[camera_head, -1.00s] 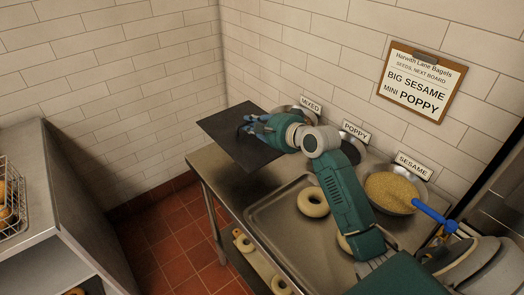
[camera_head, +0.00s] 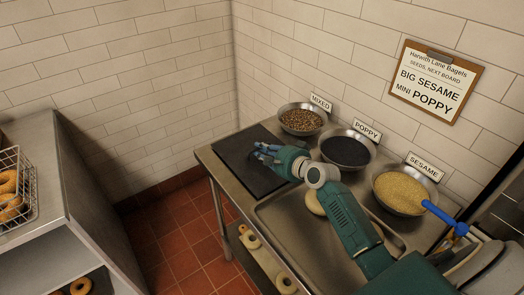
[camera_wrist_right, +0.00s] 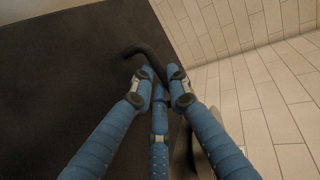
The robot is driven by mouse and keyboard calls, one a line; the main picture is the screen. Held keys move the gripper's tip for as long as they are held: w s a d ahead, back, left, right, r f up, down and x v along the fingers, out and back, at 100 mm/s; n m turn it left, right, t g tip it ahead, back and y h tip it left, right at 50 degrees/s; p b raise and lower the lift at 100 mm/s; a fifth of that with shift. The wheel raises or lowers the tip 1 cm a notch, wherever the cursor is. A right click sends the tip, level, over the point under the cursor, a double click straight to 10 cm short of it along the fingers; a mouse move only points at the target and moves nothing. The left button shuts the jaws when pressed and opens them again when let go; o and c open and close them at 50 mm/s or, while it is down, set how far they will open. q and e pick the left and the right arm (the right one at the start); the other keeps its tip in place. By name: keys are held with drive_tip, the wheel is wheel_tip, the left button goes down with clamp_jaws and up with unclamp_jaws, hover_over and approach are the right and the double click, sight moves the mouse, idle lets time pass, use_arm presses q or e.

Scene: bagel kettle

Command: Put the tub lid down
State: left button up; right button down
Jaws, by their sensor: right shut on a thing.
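The tub lid is a flat dark rectangular panel (camera_head: 236,152) with a dark curved handle. It lies level at the left end of the steel table (camera_head: 208,160), on the top or very close above it; I cannot tell which. My right gripper (camera_head: 266,153) is shut on the lid's handle. In the right wrist view the blue fingers (camera_wrist_right: 158,80) close around the handle (camera_wrist_right: 143,50), with the dark lid face (camera_wrist_right: 60,80) beyond. My left gripper is out of view.
Bowls of mixed seeds (camera_head: 302,120), poppy (camera_head: 347,151) and sesame (camera_head: 402,191) line the wall side. A blue handle (camera_head: 439,212) leans over the sesame bowl. A steel tray (camera_head: 285,232) holds a bagel beneath my arm. A bagel basket (camera_head: 18,190) stands left.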

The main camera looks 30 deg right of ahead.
drive_tip(key=c, duration=1.7)
unclamp_jaws()
drive_tip(key=shift+f, duration=0.1)
drive_tip(key=shift+r, duration=0.25)
drive_tip(key=shift+s, duration=0.35)
drive_tip(key=v, duration=1.1)
drive_tip(key=shift+s+d, duration=0.1)
drive_tip(key=shift+s, duration=0.05)
drive_tip(key=shift+r, duration=0.1)
